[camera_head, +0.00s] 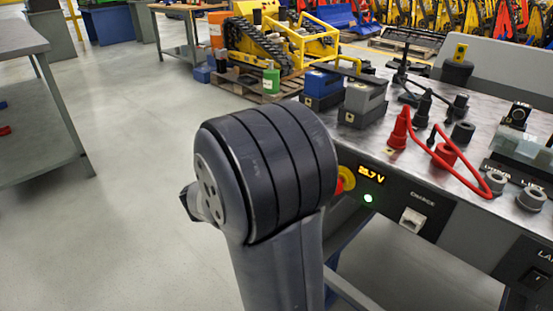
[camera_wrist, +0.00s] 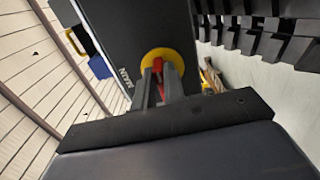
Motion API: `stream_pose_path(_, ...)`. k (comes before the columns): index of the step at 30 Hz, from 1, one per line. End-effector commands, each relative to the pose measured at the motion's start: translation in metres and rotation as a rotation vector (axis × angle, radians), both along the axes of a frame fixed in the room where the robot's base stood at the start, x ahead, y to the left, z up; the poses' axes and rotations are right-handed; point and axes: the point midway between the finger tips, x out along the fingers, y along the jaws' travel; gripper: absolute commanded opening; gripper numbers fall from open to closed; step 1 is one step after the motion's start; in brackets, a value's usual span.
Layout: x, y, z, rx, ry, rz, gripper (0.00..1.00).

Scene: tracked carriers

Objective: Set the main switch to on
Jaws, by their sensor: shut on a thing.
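The main switch is a red handle (camera_wrist: 168,79) on a round yellow plate (camera_wrist: 176,60), beside the label MAIN on a dark panel (camera_wrist: 135,32). In the wrist view my gripper (camera_wrist: 159,76) has its two narrow fingers shut on the red handle, in front of the yellow plate. My arm covers the rest of the switch and my gripper there. Right of it, an orange display (camera_head: 371,174) reads about 25.7 V and a green lamp (camera_head: 368,198) is lit.
The metal bench top (camera_head: 450,165) holds a red plug (camera_head: 398,130) with a red cable, black plugs and a grey battery block (camera_head: 362,102). A charge switch (camera_head: 412,221) sits on the front panel. Floor to the left (camera_head: 130,170) is clear up to a grey table (camera_head: 40,120).

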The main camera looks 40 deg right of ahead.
Motion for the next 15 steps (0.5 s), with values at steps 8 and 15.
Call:
stream_pose_path(8, -0.0005, 0.0, -0.0008, 0.001, 0.002, -0.001, 0.17)
stream_pose_path(15, -0.0002, 0.0, -0.0004, 0.001, 0.002, -0.001, 0.33)
